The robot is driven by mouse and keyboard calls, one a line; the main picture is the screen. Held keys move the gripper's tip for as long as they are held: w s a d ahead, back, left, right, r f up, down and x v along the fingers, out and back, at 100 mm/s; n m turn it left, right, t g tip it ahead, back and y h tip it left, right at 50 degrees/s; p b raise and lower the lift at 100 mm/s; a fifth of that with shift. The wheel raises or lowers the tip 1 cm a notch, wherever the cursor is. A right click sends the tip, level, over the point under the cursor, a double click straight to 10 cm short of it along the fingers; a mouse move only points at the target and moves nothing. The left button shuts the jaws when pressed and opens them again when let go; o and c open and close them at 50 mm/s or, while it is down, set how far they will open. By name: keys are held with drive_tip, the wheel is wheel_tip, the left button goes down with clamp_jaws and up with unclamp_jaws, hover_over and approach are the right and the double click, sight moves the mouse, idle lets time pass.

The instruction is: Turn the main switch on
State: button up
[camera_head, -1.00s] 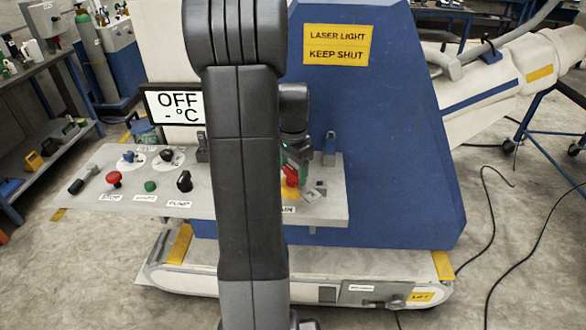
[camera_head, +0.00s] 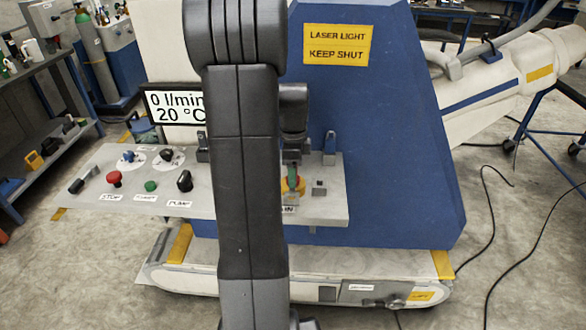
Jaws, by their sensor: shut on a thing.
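My arm hides the panel left of the switch. The display (camera_head: 172,106) at the panel's back is lit and reads "0 l/min" and "20 °C", its right edge hidden by my arm.
The control panel (camera_head: 240,204) also carries a red button (camera_head: 114,178), a green button (camera_head: 151,186) and black knobs such as the pump knob (camera_head: 185,181). A blue housing (camera_head: 390,140) with a yellow laser sign (camera_head: 337,45) stands behind. Cables lie on the floor at right.

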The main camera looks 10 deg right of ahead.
drive_tip(key=shift+r, duration=0.1)
idle(0.4)
drive_tip(key=o, duration=1.4)
wheel_tip(320, 180, up, 14)
drive_tip(key=shift+f, duration=0.15)
wheel_tip(320, 180, down, 14)
drive_tip(key=shift+r, duration=0.1)
